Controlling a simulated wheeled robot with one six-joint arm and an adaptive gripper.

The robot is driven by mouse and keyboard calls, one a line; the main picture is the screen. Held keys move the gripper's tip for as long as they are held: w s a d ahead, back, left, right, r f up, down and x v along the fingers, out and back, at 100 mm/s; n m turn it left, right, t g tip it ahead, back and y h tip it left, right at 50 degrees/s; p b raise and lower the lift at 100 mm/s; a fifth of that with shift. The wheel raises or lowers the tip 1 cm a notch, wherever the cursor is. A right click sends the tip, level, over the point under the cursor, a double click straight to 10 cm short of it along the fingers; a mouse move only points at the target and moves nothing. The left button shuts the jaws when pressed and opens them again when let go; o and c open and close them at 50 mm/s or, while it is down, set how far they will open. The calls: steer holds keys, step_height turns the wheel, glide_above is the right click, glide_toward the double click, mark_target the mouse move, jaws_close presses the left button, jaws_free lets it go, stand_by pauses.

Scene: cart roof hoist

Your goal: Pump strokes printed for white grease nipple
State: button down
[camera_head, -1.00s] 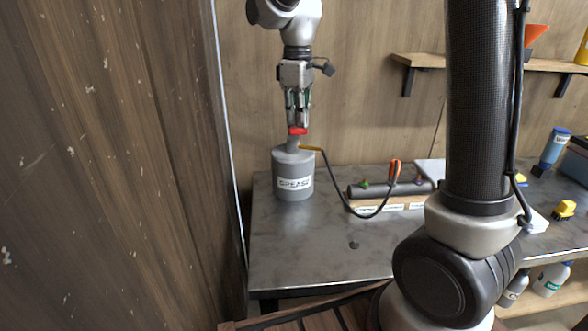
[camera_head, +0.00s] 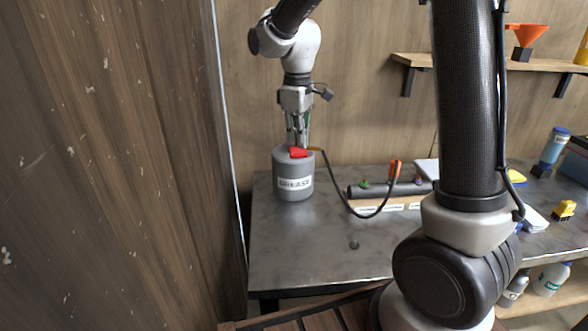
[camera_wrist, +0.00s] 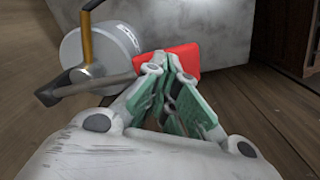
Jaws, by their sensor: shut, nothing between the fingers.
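The grey grease pump (camera_head: 292,188), labelled GREASE, stands upright at the table's left end. Its red pump top (camera_head: 298,153) sits low, close to the can's lid. My gripper (camera_head: 298,143) is shut and empty, pointing down, with its fingertips at the red top. In the wrist view the fingertips (camera_wrist: 166,64) meet the red top (camera_wrist: 185,58); firm contact cannot be told. A black hose (camera_head: 340,190) runs from the yellow fitting to an orange-handled coupler (camera_head: 395,169) at the dark cylinder (camera_head: 400,190). Green (camera_head: 365,183) and purple (camera_head: 418,182) nipples show; I cannot make out a white one.
The cylinder lies on a wooden block (camera_head: 366,210) with labels too small to read. The front of the metal table (camera_head: 310,240) is mostly clear. A wooden wall stands close on the left. A shelf (camera_head: 440,61) with an orange funnel (camera_head: 527,37) hangs behind.

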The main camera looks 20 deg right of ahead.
step_height(320, 180, up, 7)
steer(key=shift+r, duration=0.2)
steer(key=shift+f, duration=0.1)
stand_by(0.4)
steer(key=shift+f, duration=4.25)
steer(key=shift+r, duration=4.35)
steer(key=shift+r, duration=3)
